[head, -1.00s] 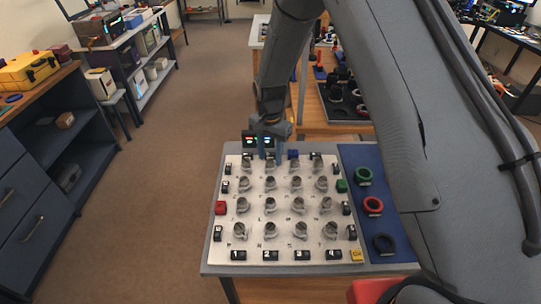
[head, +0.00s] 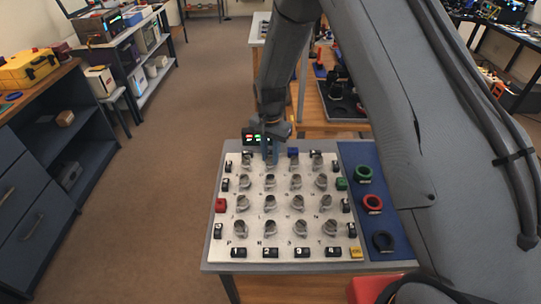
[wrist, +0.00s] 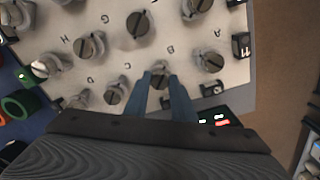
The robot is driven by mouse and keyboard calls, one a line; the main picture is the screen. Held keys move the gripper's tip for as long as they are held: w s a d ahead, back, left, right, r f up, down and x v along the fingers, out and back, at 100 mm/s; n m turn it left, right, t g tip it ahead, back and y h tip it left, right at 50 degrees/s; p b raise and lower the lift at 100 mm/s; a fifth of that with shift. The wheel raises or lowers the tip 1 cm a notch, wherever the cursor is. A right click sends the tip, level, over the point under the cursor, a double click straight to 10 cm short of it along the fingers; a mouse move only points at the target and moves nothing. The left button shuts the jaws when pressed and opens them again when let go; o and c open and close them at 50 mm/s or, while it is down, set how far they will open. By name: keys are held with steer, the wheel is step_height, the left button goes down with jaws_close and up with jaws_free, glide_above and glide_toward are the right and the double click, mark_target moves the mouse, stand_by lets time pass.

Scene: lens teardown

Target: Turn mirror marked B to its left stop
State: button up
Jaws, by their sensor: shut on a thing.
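The mirror board (head: 224,258) is a pale panel with rows of grey slotted mirror knobs and letters beside them. In the wrist view, mirror B (wrist: 158,70) is a round grey knob next to the letter B, its slot visible on top. My gripper (wrist: 160,82) has its two blue fingers closed on either side of this knob. In the head view my gripper (head: 271,152) is over the back row, second from the left, and largely hides the knob there. The exact angle of mirror B against its stops cannot be told.
Neighbouring knobs, such as mirror A (wrist: 210,61), stand close on both sides. A dark display (head: 252,136) with lit marks is at the board's back edge. Green (head: 363,174), red (head: 373,204) and dark (head: 384,242) rings lie on the blue strip at right.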

steer(key=n+b, duration=0.2)
steer(key=n, duration=0.2)
steer(key=n+b, duration=0.1)
steer(key=n, duration=0.3)
steer(key=shift+n, duration=0.3)
steer(key=n+b, duration=0.1)
steer(key=n, duration=0.3)
steer(key=shift+n+b, duration=0.3)
steer(key=n+b, duration=0.1)
steer(key=n, duration=0.3)
steer(key=shift+n, duration=0.3)
steer(key=o, duration=1.1)
steer(key=shift+c, duration=0.2)
